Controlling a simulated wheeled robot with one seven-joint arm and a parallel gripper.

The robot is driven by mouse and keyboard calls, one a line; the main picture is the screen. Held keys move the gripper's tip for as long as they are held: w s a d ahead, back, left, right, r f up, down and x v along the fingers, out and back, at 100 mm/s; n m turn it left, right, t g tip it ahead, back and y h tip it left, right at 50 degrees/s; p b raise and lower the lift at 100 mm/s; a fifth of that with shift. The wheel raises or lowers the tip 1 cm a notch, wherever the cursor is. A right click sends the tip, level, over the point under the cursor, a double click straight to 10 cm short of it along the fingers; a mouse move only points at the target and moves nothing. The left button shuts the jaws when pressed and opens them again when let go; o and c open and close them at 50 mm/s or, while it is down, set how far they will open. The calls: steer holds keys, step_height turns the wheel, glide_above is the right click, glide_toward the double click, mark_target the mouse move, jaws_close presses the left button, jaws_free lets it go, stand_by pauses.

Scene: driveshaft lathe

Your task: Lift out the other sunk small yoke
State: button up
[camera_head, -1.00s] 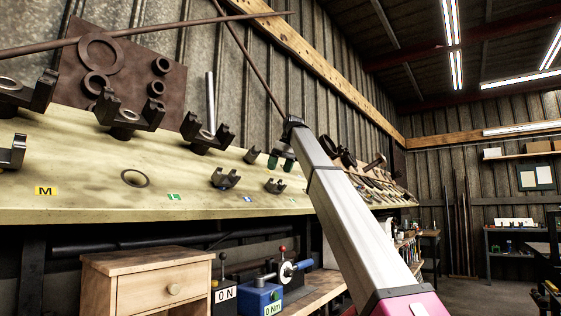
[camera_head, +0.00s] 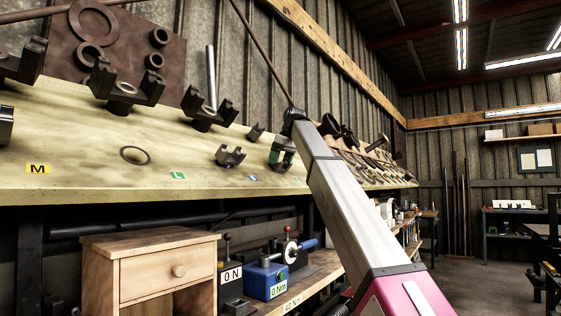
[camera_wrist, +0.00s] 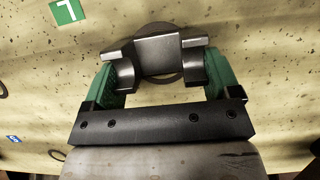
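A dark metal small yoke (camera_wrist: 165,52) lies between my gripper's green fingers (camera_wrist: 165,85) in the wrist view. A finger is on the outer side of each lug, with no clear gap showing. A round dark rim shows behind the yoke; how deep it sits in the board is hidden. In the head view my gripper (camera_head: 282,155) is low at the sloped board, over that yoke. Another small yoke (camera_head: 230,156) stands left of it, and a further small part (camera_head: 256,132) is behind.
Larger yokes (camera_head: 125,88) stand on the pale board (camera_head: 70,130) at left, beside an empty ring-edged hole (camera_head: 135,155). Labels M (camera_head: 38,168) and L (camera_head: 178,175) mark the front. A wooden drawer unit (camera_head: 150,270) and blue device (camera_head: 266,281) are below.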

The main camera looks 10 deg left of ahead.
steer(key=c, duration=0.7)
steer(key=shift+o, duration=0.3)
steer(key=shift+r, duration=0.1)
steer(key=shift+d+r, duration=0.1)
steer(key=shift+d, duration=0.05)
steer(key=shift+s+d+r, duration=0.25)
steer(key=shift+d+r, duration=0.35)
steer(key=shift+r, duration=0.05)
steer(key=shift+s+d+r, duration=0.3)
steer(key=shift+d+r, duration=0.3)
steer(key=shift+r, duration=0.1)
steer(key=shift+s+d+r, duration=0.25)
steer(key=shift+d+r, duration=0.35)
steer(key=shift+r, duration=0.05)
